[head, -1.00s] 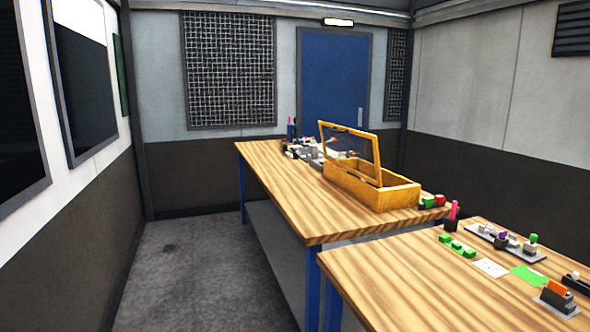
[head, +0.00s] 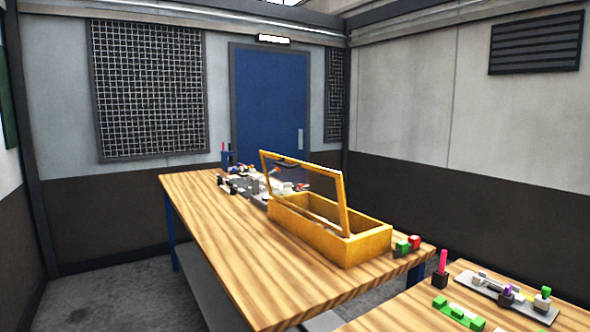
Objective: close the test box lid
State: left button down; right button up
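The test box (head: 352,249) is a yellow open-topped box on the right side of the far wooden table. Its lid (head: 342,192) is a yellow frame with a see-through middle, and it stands raised and tilted above the box. The lid is open. Neither of my grippers shows in the head view.
The far wooden table (head: 215,225) has a clear left and front part. Behind the box lie several small parts (head: 250,183). Green and red blocks (head: 408,244) sit by its right end. A nearer table (head: 400,315) holds a pink-topped holder (head: 441,272) and small fixtures. Grey floor (head: 110,290) is free at left.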

aim_at(345, 231)
jog(key=i+j+z, duration=0.45)
jog(key=j, duration=0.2)
jog(key=i+j+z, duration=0.1)
jog(key=j+z, duration=0.15)
jog(key=j, duration=0.15)
jog(key=i+j+z, duration=0.2)
jog(key=j, duration=0.2)
jog(key=j+z, duration=0.25)
jog(key=j, duration=0.15)
